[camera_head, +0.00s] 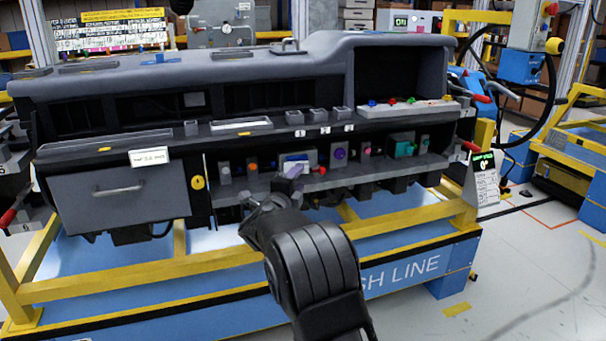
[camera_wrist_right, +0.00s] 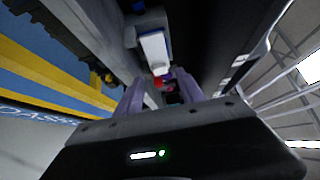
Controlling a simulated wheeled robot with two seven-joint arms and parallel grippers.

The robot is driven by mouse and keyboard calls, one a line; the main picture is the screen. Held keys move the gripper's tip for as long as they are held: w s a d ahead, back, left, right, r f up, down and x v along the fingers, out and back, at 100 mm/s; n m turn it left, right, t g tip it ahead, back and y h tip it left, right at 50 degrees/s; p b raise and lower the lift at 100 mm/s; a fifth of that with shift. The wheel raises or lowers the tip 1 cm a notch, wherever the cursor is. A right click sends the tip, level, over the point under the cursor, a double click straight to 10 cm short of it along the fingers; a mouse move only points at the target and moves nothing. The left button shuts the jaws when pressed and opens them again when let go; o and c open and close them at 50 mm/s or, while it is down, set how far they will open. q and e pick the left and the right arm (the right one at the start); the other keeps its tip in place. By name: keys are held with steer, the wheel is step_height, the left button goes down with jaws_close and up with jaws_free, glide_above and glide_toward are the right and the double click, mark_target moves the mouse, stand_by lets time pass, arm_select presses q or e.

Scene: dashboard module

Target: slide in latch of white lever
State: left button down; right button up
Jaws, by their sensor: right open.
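A white piece with blue edging (camera_head: 293,158), which looks like the white lever, sits on the lower shelf of the grey dashboard module (camera_head: 330,60). It also shows in the right wrist view as a white block (camera_wrist_right: 154,50), just beyond the fingers. I cannot make out its latch. My right gripper (camera_head: 288,184) is in front of this piece, close to the shelf edge. Its purple fingers are apart in the right wrist view (camera_wrist_right: 160,90), with nothing clearly held between them. A red part (camera_wrist_right: 160,71) shows beyond the fingertips. My left gripper is out of view.
Several small coloured parts stand along the same shelf, including a purple knob (camera_head: 340,153) and a teal part (camera_head: 404,148). A grey drawer (camera_head: 120,192) is at the left. The yellow rail (camera_head: 130,268) of the stand runs below the shelf.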

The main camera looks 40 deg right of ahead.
mark_target(305, 170)
steer(key=shift+x, duration=2.3)
steer(key=shift+c, duration=0.3)
jaws_close()
